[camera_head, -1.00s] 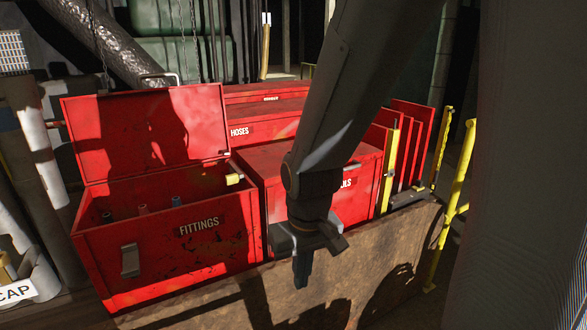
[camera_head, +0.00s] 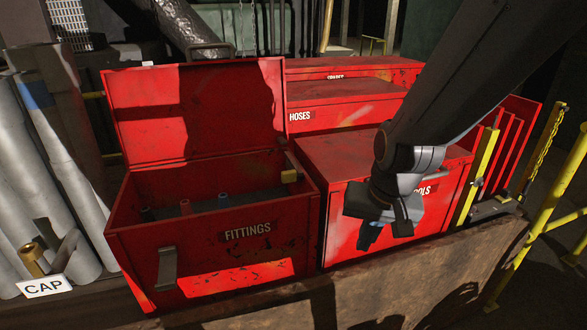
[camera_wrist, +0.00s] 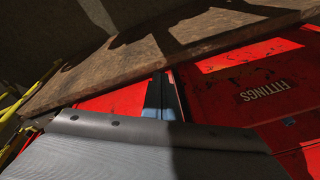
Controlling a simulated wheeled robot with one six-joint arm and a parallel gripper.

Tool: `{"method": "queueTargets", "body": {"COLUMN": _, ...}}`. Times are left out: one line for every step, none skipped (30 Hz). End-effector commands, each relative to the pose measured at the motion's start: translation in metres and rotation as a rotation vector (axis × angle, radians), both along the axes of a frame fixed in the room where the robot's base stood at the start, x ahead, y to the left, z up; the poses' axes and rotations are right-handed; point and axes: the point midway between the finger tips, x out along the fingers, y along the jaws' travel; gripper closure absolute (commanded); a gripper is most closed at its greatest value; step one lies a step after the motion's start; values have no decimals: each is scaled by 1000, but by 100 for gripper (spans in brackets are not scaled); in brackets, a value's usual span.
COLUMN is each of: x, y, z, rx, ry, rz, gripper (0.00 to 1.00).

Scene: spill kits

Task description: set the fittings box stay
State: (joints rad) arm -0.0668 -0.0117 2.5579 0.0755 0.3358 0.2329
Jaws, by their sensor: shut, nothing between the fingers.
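The red fittings box (camera_head: 250,262) stands at the left of the bench with its lid (camera_head: 200,112) raised and leaning back. Several small fittings lie inside, partly in shadow. A grey latch (camera_head: 167,268) hangs on the front. My gripper (camera_head: 388,232) is shut and empty, in front of the red tools box, to the right of the fittings box and apart from it. In the wrist view the fingers (camera_wrist: 160,95) point toward the bench edge, with the FITTINGS label (camera_wrist: 265,91) to their right.
The red tools box (camera_head: 340,225) is closed beside the fittings box. The hoses box (camera_head: 340,112) stands behind. Yellow rails (camera_head: 560,215) are at the right. Grey pipes and a CAP sign (camera_head: 45,287) are at the left. The bench front edge (camera_head: 440,280) is bare.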

Motion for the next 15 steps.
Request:
{"method": "queueTargets", "body": {"x": 13, "y": 14, "z": 9, "rx": 46, "ry": -56, "rz": -88, "gripper": 100}}
{"method": "queueTargets", "body": {"x": 20, "y": 22, "z": 15, "rx": 82, "ry": -89, "rz": -153, "gripper": 100}}
{"method": "queueTargets", "body": {"x": 31, "y": 33, "z": 24, "rx": 135, "ry": -133, "rz": -242, "gripper": 100}}
{"method": "queueTargets", "body": {"x": 38, "y": 41, "z": 31, "rx": 177, "ry": -163, "rz": -307, "gripper": 100}}
{"method": "queueTargets", "body": {"x": 44, "y": 48, "z": 38, "rx": 221, "ry": -192, "rz": -372, "gripper": 100}}
{"method": "queueTargets", "body": {"x": 53, "y": 58, "z": 48, "rx": 283, "ry": -226, "rz": -455, "gripper": 100}}
{"method": "queueTargets", "body": {"x": 58, "y": 64, "z": 55, "rx": 329, "ry": -248, "rz": -515, "gripper": 100}}
{"method": "queueTargets", "body": {"x": 63, "y": 71, "z": 62, "rx": 375, "ry": -267, "rz": -570, "gripper": 100}}
{"method": "queueTargets", "body": {"x": 68, "y": 79, "z": 71, "rx": 434, "ry": -289, "rz": -637, "gripper": 100}}
{"method": "queueTargets", "body": {"x": 72, "y": 84, "z": 77, "rx": 477, "ry": -302, "rz": -685, "gripper": 100}}
{"method": "queueTargets", "body": {"x": 75, "y": 89, "z": 83, "rx": 516, "ry": -314, "rz": -726, "gripper": 100}}
{"method": "queueTargets", "body": {"x": 78, "y": 94, "z": 91, "rx": 564, "ry": -325, "rz": -774, "gripper": 100}}
{"method": "queueTargets", "body": {"x": 81, "y": 98, "z": 95, "rx": 594, "ry": -331, "rz": -806, "gripper": 100}}
{"method": "queueTargets", "body": {"x": 82, "y": 101, "z": 99, "rx": 621, "ry": -336, "rz": -832, "gripper": 100}}
{"method": "queueTargets", "body": {"x": 84, "y": 104, "z": 103, "rx": 650, "ry": -341, "rz": -858, "gripper": 100}}
